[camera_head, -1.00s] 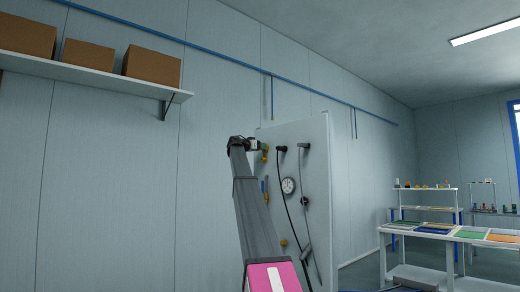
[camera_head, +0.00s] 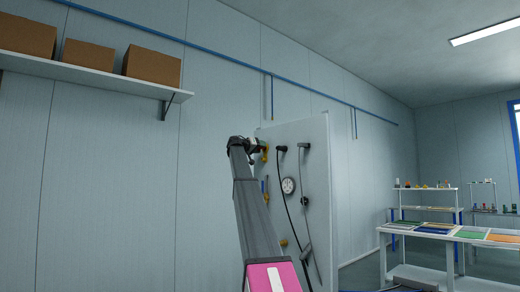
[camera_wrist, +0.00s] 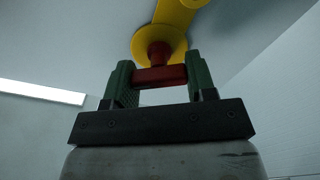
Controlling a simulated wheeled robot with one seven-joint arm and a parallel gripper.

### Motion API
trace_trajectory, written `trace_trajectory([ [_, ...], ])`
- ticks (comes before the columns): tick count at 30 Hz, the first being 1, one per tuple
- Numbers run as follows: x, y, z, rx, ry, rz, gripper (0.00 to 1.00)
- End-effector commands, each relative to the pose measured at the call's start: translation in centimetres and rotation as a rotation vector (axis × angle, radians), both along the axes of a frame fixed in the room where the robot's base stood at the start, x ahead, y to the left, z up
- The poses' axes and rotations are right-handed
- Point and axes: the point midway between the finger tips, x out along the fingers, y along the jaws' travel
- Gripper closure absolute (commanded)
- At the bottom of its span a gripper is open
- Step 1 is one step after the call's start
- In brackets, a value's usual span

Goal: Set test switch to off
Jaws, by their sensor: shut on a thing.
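A white panel (camera_head: 314,165) stands against the wall in the head view. My gripper (camera_head: 259,147) is at its upper left, by a yellow fitting (camera_head: 265,154). In the wrist view, my gripper (camera_wrist: 160,74) has its green fingers on both ends of a red crossbar (camera_wrist: 158,76). The bar's red stem (camera_wrist: 159,54) comes out of a round yellow base (camera_wrist: 145,38). The fingers are shut on this red handle, which appears to be the test switch. No on or off marking is legible. In the head view my arm and wrist hide most of the handle.
The panel also carries a round gauge (camera_head: 288,186), black fittings with a hanging hose (camera_head: 290,215) and a grey lever (camera_head: 304,146), close to my arm on the right. A shelf with boxes (camera_head: 90,54) is at upper left. Tables (camera_head: 440,236) stand far right.

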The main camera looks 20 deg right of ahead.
Motion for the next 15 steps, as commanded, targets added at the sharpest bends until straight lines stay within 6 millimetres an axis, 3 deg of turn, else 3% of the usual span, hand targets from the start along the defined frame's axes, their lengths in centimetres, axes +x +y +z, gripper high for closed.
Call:
trace_trajectory([
  [15, 0.09, 0.10, -0.23, -0.166, 0.461, -0.001, 0.73],
])
